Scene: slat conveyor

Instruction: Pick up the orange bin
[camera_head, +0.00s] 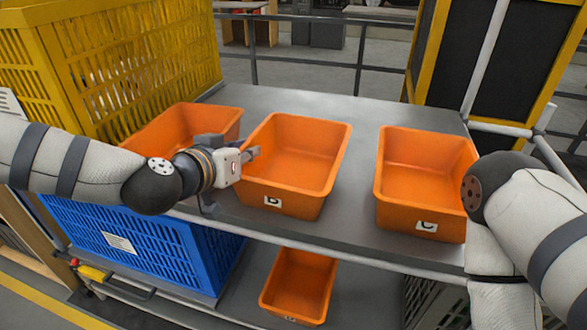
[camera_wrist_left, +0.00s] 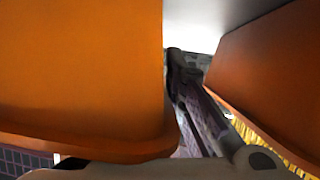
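Three orange bins stand in a row on the grey upper shelf: a left one (camera_head: 190,120), a middle one (camera_head: 290,160) with a letter label that looks like B, and a right one (camera_head: 425,170) labelled C. My left gripper (camera_head: 247,156) is at the left rim of the middle bin, beside the left bin. In the left wrist view, the middle bin (camera_wrist_left: 80,70) fills the left side and the left bin (camera_wrist_left: 270,75) is at right. A dark finger (camera_wrist_left: 190,100) reaches between them. The other fingertip is unclear. My right gripper is out of view.
Another orange bin (camera_head: 300,285) sits on the lower shelf. A railing (camera_head: 340,65) runs behind. The shelf (camera_head: 355,190) is bare between the middle and right bins.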

